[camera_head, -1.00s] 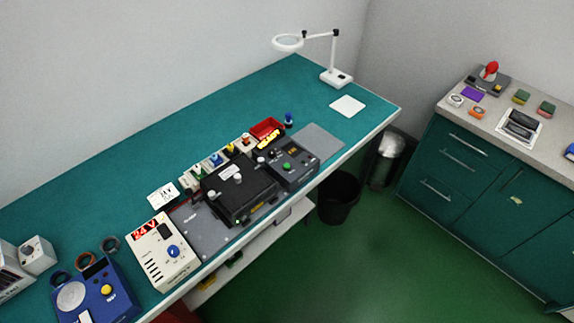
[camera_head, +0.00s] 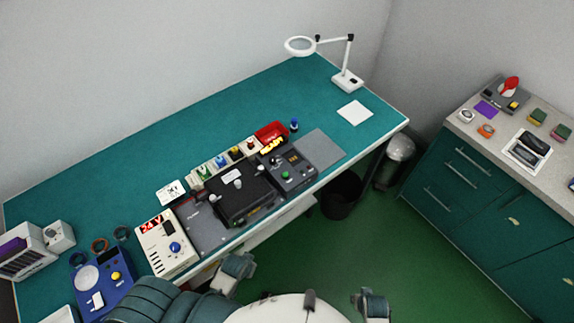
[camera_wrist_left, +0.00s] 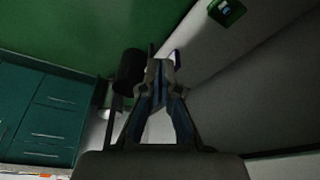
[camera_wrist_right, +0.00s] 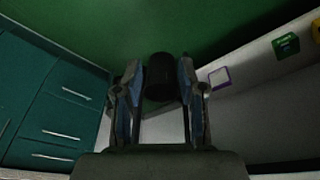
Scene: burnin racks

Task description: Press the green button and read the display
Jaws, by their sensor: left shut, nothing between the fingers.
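The green button (camera_head: 285,175) is on the dark grey device (camera_head: 301,178) with a small display panel (camera_head: 293,158), near the bench's front edge. The panel is too small to read. A cream unit (camera_head: 166,250) with a red lit display (camera_head: 152,225) is further left. My left gripper (camera_wrist_left: 160,66) is shut and empty in the left wrist view. My right gripper (camera_wrist_right: 159,78) is open, with nothing between its fingers, in the right wrist view. Both are away from the button.
A black boxy unit (camera_head: 239,197) sits left of the grey device. A blue device (camera_head: 99,284) is at the left end and a magnifier lamp (camera_head: 348,78) at the far end. A black bin (camera_head: 342,195) stands beneath the bench's front edge.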

